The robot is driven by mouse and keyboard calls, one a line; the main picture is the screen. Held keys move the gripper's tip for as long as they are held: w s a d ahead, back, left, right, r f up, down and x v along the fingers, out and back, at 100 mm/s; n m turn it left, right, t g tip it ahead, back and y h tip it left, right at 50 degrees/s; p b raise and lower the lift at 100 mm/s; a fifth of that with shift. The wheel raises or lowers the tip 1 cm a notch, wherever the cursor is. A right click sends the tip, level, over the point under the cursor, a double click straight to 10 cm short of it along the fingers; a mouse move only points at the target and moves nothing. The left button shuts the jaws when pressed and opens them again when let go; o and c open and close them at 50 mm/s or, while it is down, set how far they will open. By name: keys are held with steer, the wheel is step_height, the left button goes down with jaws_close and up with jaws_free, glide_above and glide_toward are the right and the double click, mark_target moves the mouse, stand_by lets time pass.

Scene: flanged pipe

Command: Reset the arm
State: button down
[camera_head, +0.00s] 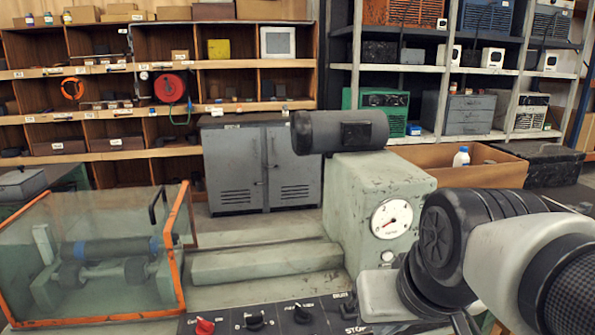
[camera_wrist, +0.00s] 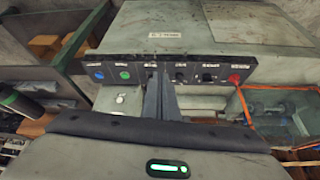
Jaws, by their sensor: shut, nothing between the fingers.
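My gripper (camera_wrist: 161,82) shows in the wrist view with its two dark fingers together and nothing between them. The fingers overlap the middle of a black control panel (camera_wrist: 218,73) in that view; I cannot tell whether they touch it. The panel carries a blue button, a green button, dark knobs and a red knob. In the head view the panel (camera_head: 275,318) runs along the bottom edge. My arm comes in from the right there, and the gripper itself cannot be made out.
A glass guard with an orange frame (camera_head: 177,262) stands at left around a dark cylinder (camera_head: 110,248). A pale green machine housing (camera_head: 350,195) with a round gauge (camera_head: 391,219) stands beside my arm. A cardboard box (camera_head: 440,165), a grey cabinet (camera_head: 235,168) and loaded shelves stand behind.

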step_height(320, 180, up, 18)
steer(key=s+d+p, duration=0.1)
steer(key=s+p, duration=0.1)
steer(key=p, duration=1.6)
steer(key=shift+s+d+f, duration=0.15)
steer(key=shift+d, duration=0.15)
steer(key=shift+a, duration=0.1)
